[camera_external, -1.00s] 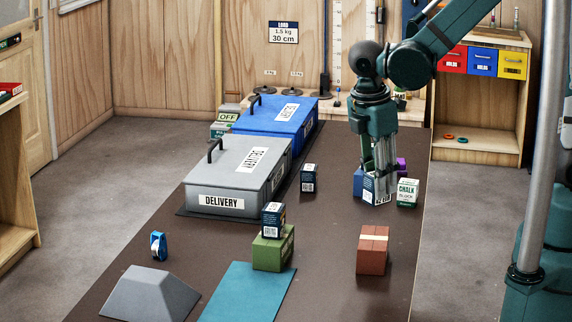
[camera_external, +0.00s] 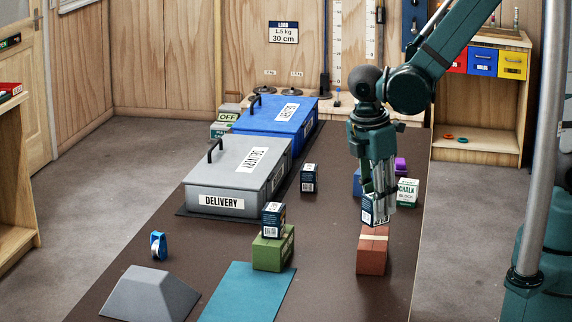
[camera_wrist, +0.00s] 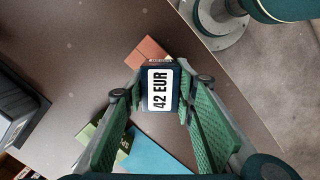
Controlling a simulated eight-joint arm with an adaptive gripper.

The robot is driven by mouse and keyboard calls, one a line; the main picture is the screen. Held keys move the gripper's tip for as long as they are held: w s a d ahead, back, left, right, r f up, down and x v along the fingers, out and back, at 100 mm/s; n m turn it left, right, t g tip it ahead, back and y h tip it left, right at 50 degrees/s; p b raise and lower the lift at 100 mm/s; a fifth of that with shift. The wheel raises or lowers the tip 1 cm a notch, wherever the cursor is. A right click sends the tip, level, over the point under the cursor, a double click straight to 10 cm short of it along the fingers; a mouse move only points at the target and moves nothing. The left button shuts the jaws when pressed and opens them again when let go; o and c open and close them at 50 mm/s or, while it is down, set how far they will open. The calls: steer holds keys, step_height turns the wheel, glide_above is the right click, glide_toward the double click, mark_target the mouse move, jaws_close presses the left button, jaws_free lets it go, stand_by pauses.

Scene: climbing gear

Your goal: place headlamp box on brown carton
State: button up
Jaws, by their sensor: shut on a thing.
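My gripper (camera_external: 379,203) points down and is shut on a small dark blue and white box, the headlamp box (camera_external: 371,211). In the wrist view the headlamp box (camera_wrist: 161,72) sits between my gripper's fingers (camera_wrist: 157,92) with a "42 EUR" label facing the camera. The brown carton (camera_external: 371,258), reddish brown with a pale tape strip, stands on the dark table just below the held box. In the wrist view the carton (camera_wrist: 146,52) shows partly behind the box. I cannot tell whether box and carton touch.
A white chalk block box (camera_external: 407,193), a blue box (camera_external: 357,182) and a purple item (camera_external: 401,164) stand behind. A similar dark box (camera_external: 273,221) sits on a green carton (camera_external: 268,254); another (camera_external: 308,179) stands alone.

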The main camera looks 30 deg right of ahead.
steer(key=shift+f+b, duration=0.3)
steer(key=shift+f, duration=1.7)
steer(key=shift+f, duration=0.2)
steer(key=o, duration=0.9)
steer(key=shift+r, duration=0.25)
steer(key=shift+a+r+p, duration=0.3)
steer(key=shift+r, duration=1.65)
steer(key=shift+a+r+p, duration=0.25)
steer(key=shift+a+r, duration=0.05)
steer(key=shift+r, duration=1.7)
steer(key=shift+a+r+p, duration=0.3)
steer(key=shift+r, duration=1.65)
